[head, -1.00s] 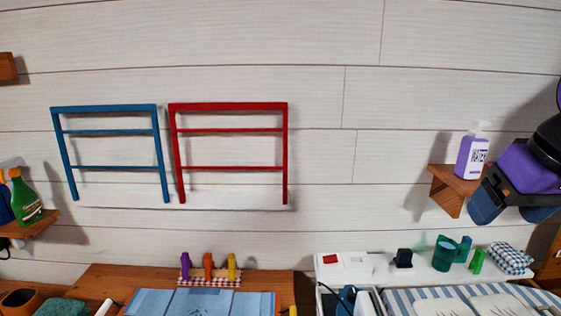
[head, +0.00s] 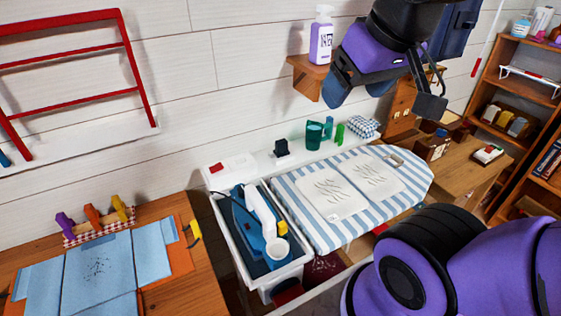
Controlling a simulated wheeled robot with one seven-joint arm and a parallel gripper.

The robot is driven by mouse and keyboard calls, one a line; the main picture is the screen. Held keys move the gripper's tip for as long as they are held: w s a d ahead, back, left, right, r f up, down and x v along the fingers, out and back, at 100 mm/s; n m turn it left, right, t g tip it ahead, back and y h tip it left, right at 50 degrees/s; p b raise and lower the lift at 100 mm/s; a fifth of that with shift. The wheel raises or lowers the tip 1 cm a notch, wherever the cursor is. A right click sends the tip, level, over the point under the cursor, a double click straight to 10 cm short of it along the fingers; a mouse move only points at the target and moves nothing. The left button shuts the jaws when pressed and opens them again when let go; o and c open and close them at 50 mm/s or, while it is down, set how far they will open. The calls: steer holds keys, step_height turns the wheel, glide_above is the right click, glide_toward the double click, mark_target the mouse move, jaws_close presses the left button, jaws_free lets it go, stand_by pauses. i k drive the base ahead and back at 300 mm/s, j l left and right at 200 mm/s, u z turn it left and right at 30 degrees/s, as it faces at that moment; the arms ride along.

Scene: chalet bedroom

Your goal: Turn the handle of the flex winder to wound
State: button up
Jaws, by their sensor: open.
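No part is clearly readable as the flex winder or its handle. A small black fitting (head: 281,147) stands on the white ledge behind the ironing board, and a teal cylinder (head: 313,135) with a green piece beside it stands farther right; I cannot tell whether either is the winder. A blue and white iron (head: 252,225) sits in the white tray, with a thin dark cord at its left. My gripper (head: 358,91) is open and empty, high in front of the wall, above and to the right of these things.
A striped ironing board (head: 345,226) carries two white folded cloths. A purple-labelled bottle (head: 321,42) stands on a wall shelf (head: 306,78) close left of my gripper. A wooden table (head: 178,285) with blue cloth is at left, a bookcase (head: 490,70) at right. My arm covers the lower right.

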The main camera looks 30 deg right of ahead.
mark_target(289, 289)
steer(key=k, duration=0.6)
steer(key=z, duration=1.6)
steer(key=k+j+z, duration=0.35)
steer(key=k+j, duration=0.15)
steer(key=k+j+z, duration=0.3)
steer(key=k, duration=0.25)
steer(key=k+j, duration=0.3)
